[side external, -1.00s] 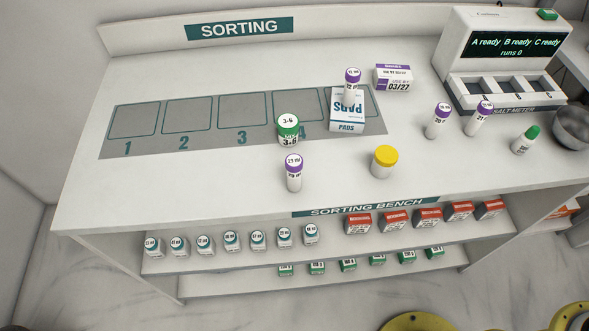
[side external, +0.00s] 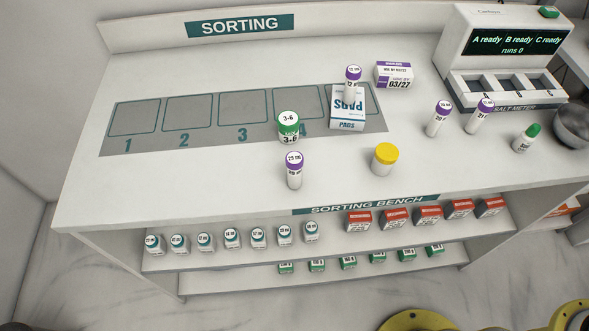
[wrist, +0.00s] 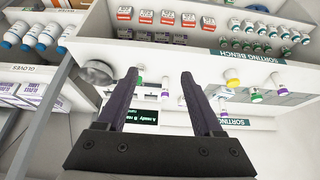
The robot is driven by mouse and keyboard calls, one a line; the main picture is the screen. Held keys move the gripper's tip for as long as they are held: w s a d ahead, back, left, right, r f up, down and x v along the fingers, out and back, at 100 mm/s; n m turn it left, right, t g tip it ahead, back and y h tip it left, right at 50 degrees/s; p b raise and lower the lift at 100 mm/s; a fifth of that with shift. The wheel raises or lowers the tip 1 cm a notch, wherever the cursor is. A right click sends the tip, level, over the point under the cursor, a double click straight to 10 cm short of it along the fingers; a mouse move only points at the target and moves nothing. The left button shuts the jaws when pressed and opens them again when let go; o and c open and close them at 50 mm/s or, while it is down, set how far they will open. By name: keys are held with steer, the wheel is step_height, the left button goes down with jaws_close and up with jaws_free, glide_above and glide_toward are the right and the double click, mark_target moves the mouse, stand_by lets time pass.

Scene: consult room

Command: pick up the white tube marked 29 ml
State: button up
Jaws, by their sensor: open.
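The white tube marked 29 ml (side external: 294,171), with a purple cap, stands upright near the bench's front edge in the side view, in front of the green-capped 3-6 jar (side external: 289,127). In the wrist view a purple-capped tube at the right (wrist: 277,82) appears to be it, but its label is too small to read. My gripper (wrist: 160,75) is open in the wrist view, with nothing visible between its fingers, and well apart from that tube. My gripper is not in the side view.
A yellow-capped jar (side external: 384,160) stands right of the tube. Other purple-capped tubes stand by the PADS box (side external: 347,110) and before the salt meter (side external: 505,60). A green-capped bottle (side external: 525,139) and metal bowl (side external: 574,125) are far right. The bench left of the tube is clear.

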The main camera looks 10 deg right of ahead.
steer(key=w+a+r+n+t+y, duration=0.1)
steer(key=w+a+r+n, duration=0.1)
steer(key=w+a+r, duration=0.45)
steer(key=w+a+r+n+y, duration=0.1)
steer(key=w+a+r+n, duration=0.15)
steer(key=w, duration=0.65)
steer(key=n+g+y, duration=0.2)
steer(key=n+g, duration=0.2)
steer(key=n, duration=0.4)
glide_above(295, 174)
steer(key=s+d, duration=0.1)
steer(key=d, duration=0.3)
step_height(295, 174, down, 16)
steer(key=shift+m, duration=0.25)
steer(key=x, duration=1.2)
steer(key=shift+s+d+f, duration=0.1)
steer(key=shift+s+f, duration=0.1)
steer(key=shift+f, duration=0.25)
jaws_close()
